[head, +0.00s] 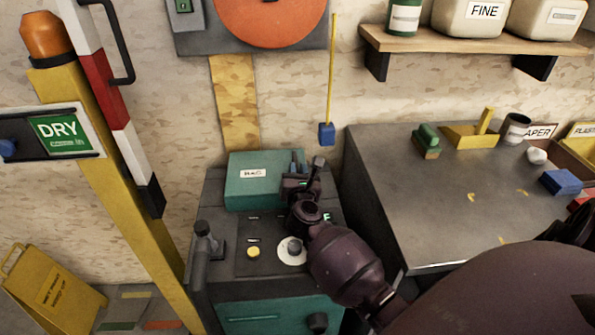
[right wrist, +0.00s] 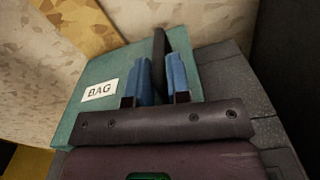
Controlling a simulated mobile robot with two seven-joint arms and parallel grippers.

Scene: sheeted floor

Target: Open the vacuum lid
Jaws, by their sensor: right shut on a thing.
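The vacuum (head: 225,275) is a dark grey cabinet with a teal front panel, standing on the floor against the wall. Its teal lid (head: 250,190), with a white BAG label, is at the back of the top and also shows in the right wrist view (right wrist: 100,65). My right gripper (head: 298,166) is over the right part of the lid. In the right wrist view its blue fingers (right wrist: 160,78) are shut on a dark upright handle (right wrist: 159,45). The gripper hides the handle's base; I cannot tell whether the lid is raised. My left gripper is not in view.
A grey worktop (head: 410,190) with blocks and a cup stands at the right. A yellow post (head: 125,200) rises at the left. A blue weight (head: 326,134) hangs on a yellow rod behind. A wet-floor sign (head: 50,290) is at lower left.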

